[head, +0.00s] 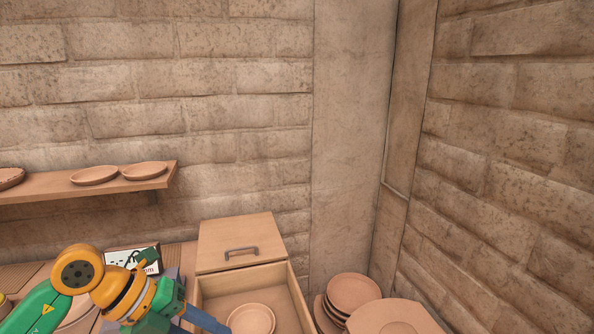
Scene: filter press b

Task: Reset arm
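My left arm comes in at the bottom left, with green and orange links. Its wrist end, with green blocks and a dark blue-grey part (203,319), reaches over the left side of an open wooden drawer box (222,288). The lower part of this end is cut off by the bottom edge, so whether the fingers are open or shut does not show. I see nothing clearly held. My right arm and gripper are not in view.
A clay plate (251,320) lies in the open drawer. Stacked clay plates (353,292) stand right of it, near the wall corner. A wall shelf (95,186) holds several dishes. A small white sign (125,259) stands behind my arm. The space above is clear.

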